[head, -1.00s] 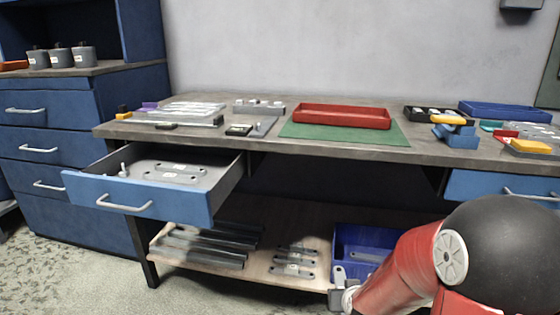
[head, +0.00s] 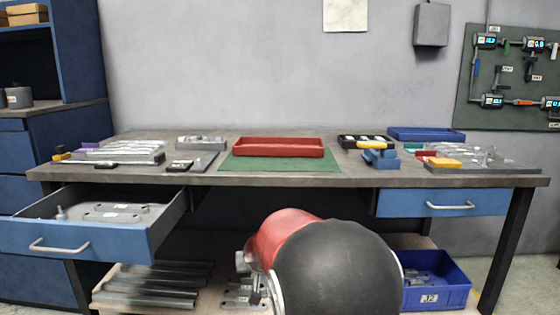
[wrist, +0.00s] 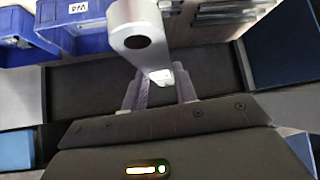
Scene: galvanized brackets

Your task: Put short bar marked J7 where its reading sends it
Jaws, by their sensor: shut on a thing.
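A grey metal bar with a rounded end and a dark hole (wrist: 138,40) is held in my gripper (wrist: 160,88), with a finger on each side of it in the wrist view. No J7 mark can be read on it. In the head view my gripper (head: 252,280) is low in front of the bench, largely hidden by my red and black arm. An open drawer (head: 100,240) at left holds flat bars. A red tray (head: 278,148) sits on a green mat (head: 280,165).
Long bars (head: 155,285) and short bars lie on the lower shelf. A gauge board (head: 510,80) hangs at right. The open drawer juts forward.

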